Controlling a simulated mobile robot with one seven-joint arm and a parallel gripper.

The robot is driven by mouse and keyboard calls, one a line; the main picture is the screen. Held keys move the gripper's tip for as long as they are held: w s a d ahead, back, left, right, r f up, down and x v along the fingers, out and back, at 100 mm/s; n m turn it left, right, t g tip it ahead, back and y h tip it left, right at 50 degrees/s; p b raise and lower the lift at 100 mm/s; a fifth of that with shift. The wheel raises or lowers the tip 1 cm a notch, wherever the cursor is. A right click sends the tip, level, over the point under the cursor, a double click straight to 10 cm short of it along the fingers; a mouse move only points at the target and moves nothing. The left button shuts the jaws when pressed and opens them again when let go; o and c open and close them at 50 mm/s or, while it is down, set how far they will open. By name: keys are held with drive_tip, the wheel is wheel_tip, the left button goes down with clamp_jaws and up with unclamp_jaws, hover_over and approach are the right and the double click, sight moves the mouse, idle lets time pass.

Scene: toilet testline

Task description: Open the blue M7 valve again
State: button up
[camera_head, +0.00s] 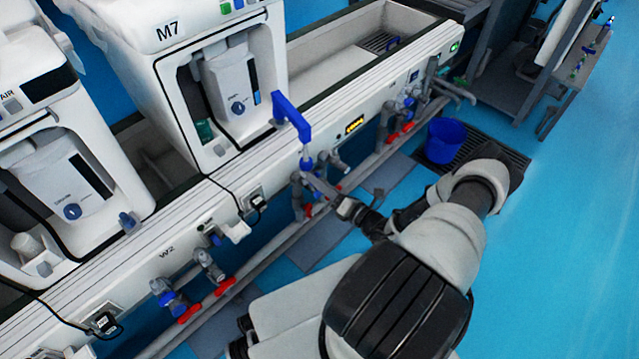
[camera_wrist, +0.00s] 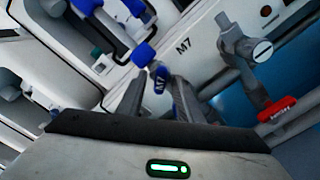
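The blue M7 valve (camera_head: 307,163) sits on the grey pipe at the front of the bench, below the blue angled pipe (camera_head: 290,112) at the M7 unit. In the wrist view the blue valve (camera_wrist: 159,76) appears between or just beyond the fingertips. My gripper (camera_head: 322,187) reaches up to it from the lower right. In the wrist view my gripper (camera_wrist: 157,95) has its fingers apart, with a gap between them. I cannot tell whether either finger touches the valve. The fingers partly hide the valve body and the pipe.
A red valve handle (camera_wrist: 277,109) on a grey pipe is close to the right of my gripper. Another blue valve (camera_head: 172,301) and red handle (camera_head: 189,314) are at W2. A blue bucket (camera_head: 445,140) stands on the floor grating.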

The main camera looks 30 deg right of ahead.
clamp_jaws()
idle(0.3)
drive_tip(key=n+p, duration=0.1)
drive_tip(key=n, duration=0.4)
drive_tip(key=shift+n, duration=0.3)
drive_tip(key=shift+n+p, duration=0.45)
drive_tip(key=shift+n, duration=1.85)
unclamp_jaws()
